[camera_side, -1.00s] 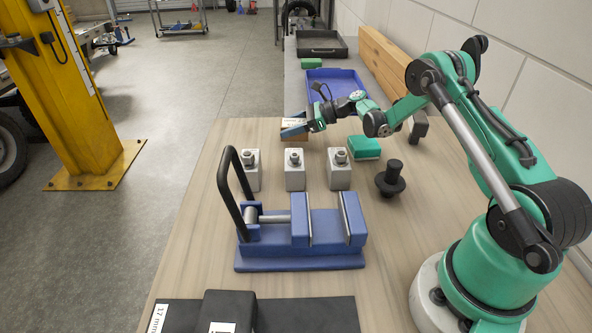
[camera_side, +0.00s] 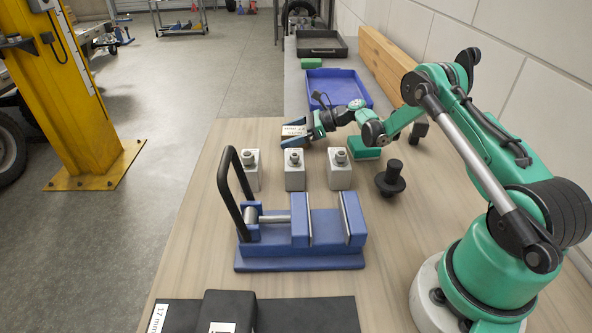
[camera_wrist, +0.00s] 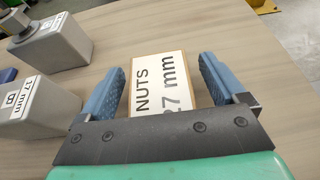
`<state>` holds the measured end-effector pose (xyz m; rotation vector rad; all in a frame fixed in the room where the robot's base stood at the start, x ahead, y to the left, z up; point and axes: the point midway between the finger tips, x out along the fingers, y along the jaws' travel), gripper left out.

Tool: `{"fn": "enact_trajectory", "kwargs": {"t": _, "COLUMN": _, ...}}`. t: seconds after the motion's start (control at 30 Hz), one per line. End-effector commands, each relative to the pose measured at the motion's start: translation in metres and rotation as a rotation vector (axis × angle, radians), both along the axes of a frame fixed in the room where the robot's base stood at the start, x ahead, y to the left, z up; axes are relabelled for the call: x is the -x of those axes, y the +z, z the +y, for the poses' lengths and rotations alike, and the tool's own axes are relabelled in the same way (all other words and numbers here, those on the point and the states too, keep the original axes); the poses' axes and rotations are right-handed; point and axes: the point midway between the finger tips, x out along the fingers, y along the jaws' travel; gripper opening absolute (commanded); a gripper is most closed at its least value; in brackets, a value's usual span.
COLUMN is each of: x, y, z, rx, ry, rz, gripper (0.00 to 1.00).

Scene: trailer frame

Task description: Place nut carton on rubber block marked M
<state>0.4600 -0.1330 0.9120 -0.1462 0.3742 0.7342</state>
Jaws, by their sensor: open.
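The nut carton (camera_side: 292,131), a small box with a white label on top, stands on the far part of the wooden table. In the wrist view the carton (camera_wrist: 160,85) reads "NUTS" and "27 mm". My gripper (camera_wrist: 160,70) is open, with one blue finger on each side of the carton and a gap visible at each side. In the side view the near finger hides part of the carton. A black block (camera_side: 226,308) stands on a dark mat at the near edge. Its label is cut off by the frame, so I cannot read a letter.
Three grey blocks (camera_side: 294,170) with nuts on top stand in a row nearer than the carton. A blue vise (camera_side: 300,262) with a tall black handle stands between them and the dark mat (camera_side: 305,315). A green box (camera_side: 366,153) and a black flanged part (camera_side: 390,179) are to the right.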

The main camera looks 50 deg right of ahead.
Motion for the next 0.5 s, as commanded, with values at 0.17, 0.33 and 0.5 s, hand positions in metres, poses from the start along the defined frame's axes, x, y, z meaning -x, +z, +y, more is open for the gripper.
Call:
{"fn": "enact_trajectory", "kwargs": {"t": 0.17, "x": 0.014, "y": 0.008, "z": -0.014, "rx": -0.001, "ry": -0.004, "rz": 0.000, "gripper": 0.91}}
{"fn": "enact_trajectory", "kwargs": {"t": 0.33, "x": 0.030, "y": 0.017, "z": -0.029, "rx": 0.000, "ry": -0.003, "rz": 0.000, "gripper": 0.91}}
{"fn": "enact_trajectory", "kwargs": {"t": 0.5, "x": 0.035, "y": 0.029, "z": -0.029, "rx": 0.051, "ry": 0.023, "rz": -0.009, "gripper": 0.91}}
